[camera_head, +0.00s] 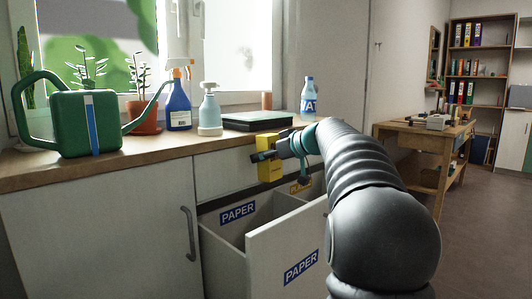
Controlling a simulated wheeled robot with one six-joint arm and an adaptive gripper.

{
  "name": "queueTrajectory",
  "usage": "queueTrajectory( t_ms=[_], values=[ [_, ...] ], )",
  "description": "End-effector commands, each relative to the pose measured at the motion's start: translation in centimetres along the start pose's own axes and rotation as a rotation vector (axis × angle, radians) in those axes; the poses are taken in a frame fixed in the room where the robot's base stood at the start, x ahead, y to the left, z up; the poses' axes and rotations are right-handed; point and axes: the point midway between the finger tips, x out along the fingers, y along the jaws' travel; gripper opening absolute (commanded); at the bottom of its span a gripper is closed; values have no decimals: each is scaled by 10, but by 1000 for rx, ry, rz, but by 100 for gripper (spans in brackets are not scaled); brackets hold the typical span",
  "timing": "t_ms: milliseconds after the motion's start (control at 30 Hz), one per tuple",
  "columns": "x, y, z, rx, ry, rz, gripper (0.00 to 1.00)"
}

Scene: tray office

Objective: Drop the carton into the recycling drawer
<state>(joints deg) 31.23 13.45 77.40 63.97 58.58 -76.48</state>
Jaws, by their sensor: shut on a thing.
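A yellow carton (270,171) hangs upright at the end of my arm, above the open drawer. My gripper (268,156) is shut on it, and the dark fingers cover part of its upper half. The recycling drawer (283,246) is pulled out from the cabinet under the counter. Blue PAPER labels show on its front and on an inside wall. A divider splits it, and a yellow label (300,187), hard to read, marks the rear part. The carton appears above the back of the drawer; its exact compartment I cannot tell. The drawer's floor is hidden.
The counter (100,165) holds a green watering can (87,125), a potted plant (143,117), a blue spray bottle (179,107), a pale pump bottle (209,112), a dark flat box (257,121) and a water bottle (308,103). A wooden workbench (425,135) stands right. Floor between is clear.

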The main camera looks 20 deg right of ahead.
Motion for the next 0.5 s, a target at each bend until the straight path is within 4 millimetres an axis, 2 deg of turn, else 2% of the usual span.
queueTrajectory(
  t_ms=[33, 200, 500],
  values=[
    [3, 0, 8, 1, 0, 0, 31],
    [10, 0, 24, 0, -1, 0, 31],
    [12, 0, 29, 0, 0, 1, 31]
  ],
)
